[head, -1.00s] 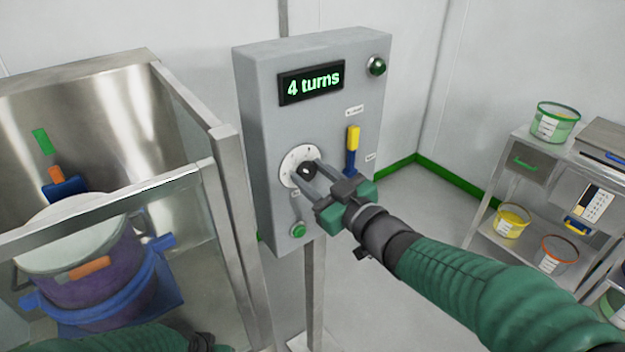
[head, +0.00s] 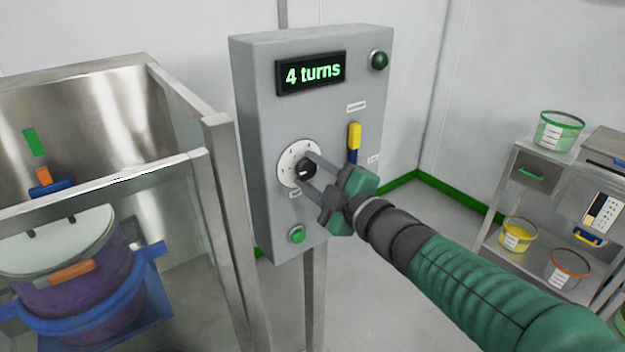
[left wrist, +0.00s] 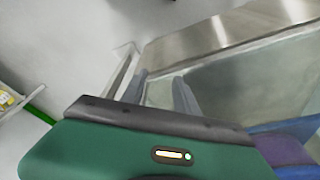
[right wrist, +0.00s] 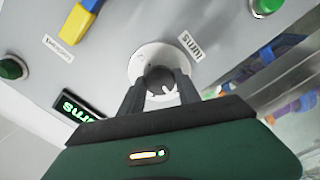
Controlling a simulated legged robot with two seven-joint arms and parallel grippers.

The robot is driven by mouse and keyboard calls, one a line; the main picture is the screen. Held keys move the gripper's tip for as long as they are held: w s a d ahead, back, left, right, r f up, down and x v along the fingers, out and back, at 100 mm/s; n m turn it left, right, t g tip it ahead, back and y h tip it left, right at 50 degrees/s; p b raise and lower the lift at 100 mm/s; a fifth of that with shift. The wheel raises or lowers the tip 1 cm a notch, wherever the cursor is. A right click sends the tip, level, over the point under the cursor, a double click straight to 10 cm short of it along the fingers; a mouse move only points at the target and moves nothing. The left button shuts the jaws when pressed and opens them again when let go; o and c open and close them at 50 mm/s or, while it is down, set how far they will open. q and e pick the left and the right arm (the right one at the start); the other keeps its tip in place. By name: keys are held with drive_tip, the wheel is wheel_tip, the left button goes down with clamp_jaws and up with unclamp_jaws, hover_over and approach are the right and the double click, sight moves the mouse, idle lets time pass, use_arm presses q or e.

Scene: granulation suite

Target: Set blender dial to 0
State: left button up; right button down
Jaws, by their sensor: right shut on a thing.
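The blender control panel (head: 262,110) is a grey box on a post. Its display (head: 311,74) reads "4 turns". The dial is a black knob (head: 306,170) on a round white scale plate (head: 290,151). My right gripper (head: 309,174) has its two fingers on either side of the knob, shut on it. The right wrist view shows the knob (right wrist: 159,79) between the fingertips, with a white mark on its face. The scale figures are too small to read. My left gripper (left wrist: 160,88) shows in the left wrist view with its fingers apart and nothing between them.
The panel also has a yellow and blue lever (head: 354,143), a green button (head: 297,235) and a green lamp (head: 379,60). A metal-framed enclosure (head: 219,170) with a purple drum (head: 75,265) stands left. A shelf cart (head: 515,172) with tubs stands right.

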drive_tip(key=shift+n, duration=0.4)
drive_tip(key=c, duration=1.1)
unclamp_jaws()
drive_tip(key=shift+o, duration=1.2)
drive_tip(key=shift+w+a+f, duration=0.1)
drive_tip(key=p+v, duration=0.6)
drive_tip(key=v, duration=1.1)
